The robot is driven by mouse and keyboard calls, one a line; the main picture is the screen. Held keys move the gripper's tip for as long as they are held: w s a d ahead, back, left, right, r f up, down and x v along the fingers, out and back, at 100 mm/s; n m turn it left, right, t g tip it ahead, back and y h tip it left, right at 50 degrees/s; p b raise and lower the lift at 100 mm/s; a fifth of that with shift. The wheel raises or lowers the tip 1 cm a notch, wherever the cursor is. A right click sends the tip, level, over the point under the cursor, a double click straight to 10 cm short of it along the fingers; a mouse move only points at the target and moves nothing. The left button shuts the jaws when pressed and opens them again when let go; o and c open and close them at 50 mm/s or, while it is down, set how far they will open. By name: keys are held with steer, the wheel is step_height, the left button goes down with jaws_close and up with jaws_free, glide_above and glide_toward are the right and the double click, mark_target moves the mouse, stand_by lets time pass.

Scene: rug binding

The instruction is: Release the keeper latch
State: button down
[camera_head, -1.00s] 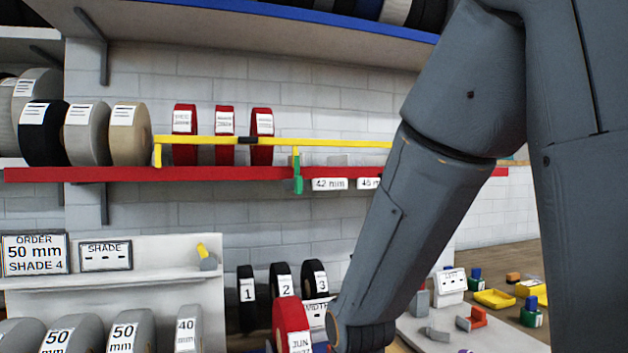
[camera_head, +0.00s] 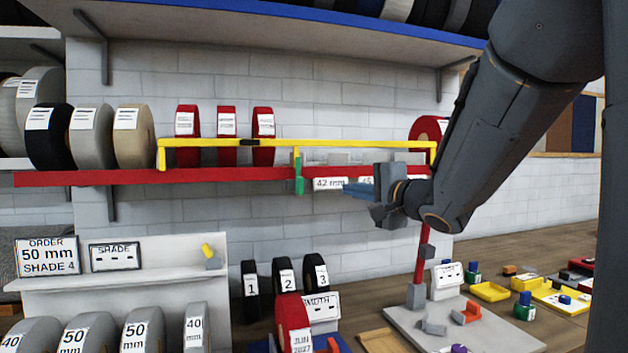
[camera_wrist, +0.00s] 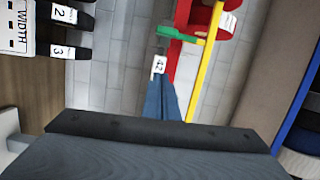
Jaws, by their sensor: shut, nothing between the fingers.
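The green latch (camera_head: 299,174) hangs upright at the front of the red shelf (camera_head: 240,174), below the yellow keeper bar (camera_head: 200,143). The bar runs across the front of several red rolls (camera_head: 226,122). My gripper (camera_head: 350,190) is shut and empty, with blue fingers pointing left toward the latch. It is right of the latch and slightly lower, apart from it, near the 42 mm label (camera_head: 327,184). In the wrist view, the latch (camera_wrist: 180,36) lies beyond the closed fingertips (camera_wrist: 157,78), with a gap between.
A blue-edged shelf (camera_head: 300,22) runs above. Below stand numbered black rolls (camera_head: 287,278), a red roll (camera_head: 293,322) and a pale board with small parts (camera_head: 470,325). A red roll (camera_head: 424,128) sits behind the bar's right end. The wall below the red shelf is open.

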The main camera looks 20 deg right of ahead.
mark_target(299, 186)
steer(key=shift+s+a+r+y, duration=0.2)
steer(key=shift+r+y, duration=0.1)
steer(key=shift+r, duration=0.25)
steer(key=shift+w, duration=0.1)
steer(key=w+a, duration=0.1)
steer(key=w, duration=0.2)
steer(key=w+a+p, duration=0.1)
steer(key=w+a, duration=0.1)
steer(key=w, duration=0.1)
steer(key=w+a, duration=0.2)
steer(key=w, duration=0.1)
steer(key=shift+w+a, duration=0.2)
steer(key=shift+a, duration=0.45)
steer(key=shift+a+p, duration=0.15)
steer(key=shift+p, duration=0.15)
steer(key=shift+r, duration=0.1)
